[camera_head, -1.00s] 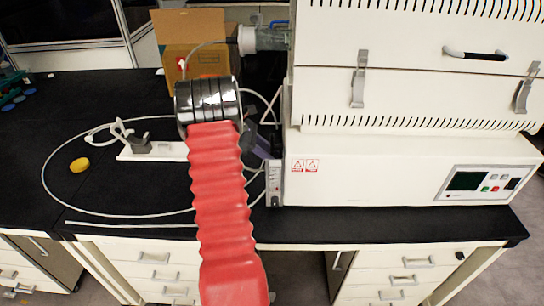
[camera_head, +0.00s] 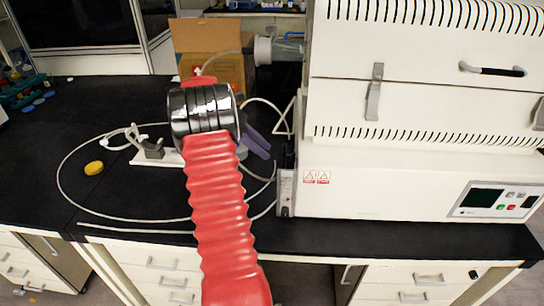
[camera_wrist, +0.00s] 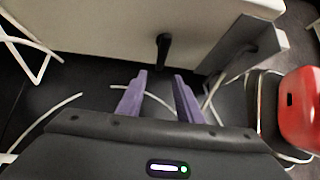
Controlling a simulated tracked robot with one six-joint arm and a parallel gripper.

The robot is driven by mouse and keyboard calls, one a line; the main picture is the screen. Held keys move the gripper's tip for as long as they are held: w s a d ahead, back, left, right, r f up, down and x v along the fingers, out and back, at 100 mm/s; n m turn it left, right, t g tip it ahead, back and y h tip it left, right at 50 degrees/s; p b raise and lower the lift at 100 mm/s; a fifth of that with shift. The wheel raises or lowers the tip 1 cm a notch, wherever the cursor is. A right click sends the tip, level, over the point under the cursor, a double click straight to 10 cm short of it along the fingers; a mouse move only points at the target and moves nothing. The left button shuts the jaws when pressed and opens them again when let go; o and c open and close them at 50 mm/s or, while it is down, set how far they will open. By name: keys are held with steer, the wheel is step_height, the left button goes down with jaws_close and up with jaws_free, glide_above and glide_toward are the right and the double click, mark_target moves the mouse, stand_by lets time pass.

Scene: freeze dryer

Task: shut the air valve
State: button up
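A black lever-like handle (camera_wrist: 163,45), which looks like the air valve, sticks out from the white side wall of the freeze dryer (camera_wrist: 110,22) in the wrist view. I cannot make it out in the head view, where the machine's left side is turned away. My gripper (camera_wrist: 158,85) has two purple fingers spread apart with nothing between them. The handle lies beyond the fingertips, roughly in line with the gap, and is not touched. In the head view my gripper (camera_head: 262,144) is partly behind my arm, just left of the freeze dryer (camera_head: 400,185).
A grey panel (camera_wrist: 245,48) juts out right of the handle. White tubing (camera_head: 125,216) loops over the black bench, near a yellow piece (camera_head: 94,168) and a white stand (camera_head: 150,160). A cardboard box (camera_head: 210,65) stands behind my arm. The left bench area is mostly clear.

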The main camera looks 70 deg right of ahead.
steer(key=shift+v, duration=1.5)
steer(key=w+a+f+m+t, duration=0.2)
steer(key=w+a+f+m, duration=0.15)
steer(key=a+f, duration=0.2)
steer(key=w+a+r+m+t, duration=0.2)
steer(key=w+a+r+t, duration=0.15)
steer(key=a, duration=0.85)
steer(key=w+a+r+m+t, duration=0.1)
steer(key=w+a+r+t, duration=0.3)
steer(key=a, duration=0.7)
steer(key=s+a+r+n+t, duration=0.1)
steer(key=a+r, duration=0.1)
steer(key=a, duration=0.8)
steer(key=s+a+r+n+t+y, duration=0.1)
steer(key=a+r+t, duration=0.1)
steer(key=a, duration=0.9)
steer(key=s+a+r+n+t, duration=0.2)
steer(key=a+r, duration=0.2)
steer(key=a, duration=0.6)
steer(key=shift+y, duration=0.4)
